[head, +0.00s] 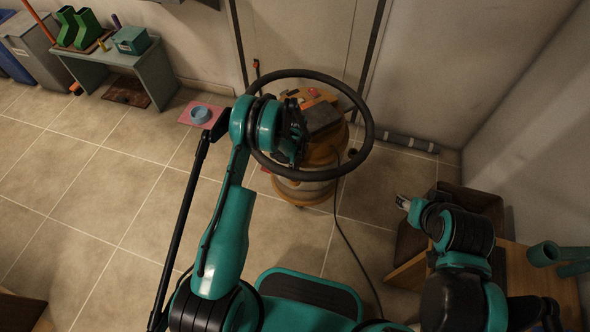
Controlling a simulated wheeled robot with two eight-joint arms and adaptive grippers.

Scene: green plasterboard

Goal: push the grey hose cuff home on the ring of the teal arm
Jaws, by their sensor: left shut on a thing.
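A dark ribbed hose (367,118) makes a wide loop over an orange-brown vacuum (330,145). My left gripper (296,142) is inside the left part of the loop, above the vacuum. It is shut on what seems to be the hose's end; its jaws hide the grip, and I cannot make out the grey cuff. A teal tube (545,253) with a round open end lies at the right edge, apart from both grippers; I cannot tell whether it is the teal arm with the ring. My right gripper (402,202) is right of the vacuum, small and partly hidden.
A brown box (482,202) and a wooden top (540,285) stand at the right. A grey roll (408,143) lies along the wall. A bench (150,75) with green boots (80,28) is at the back left. The tiled floor (90,200) at left is mostly clear.

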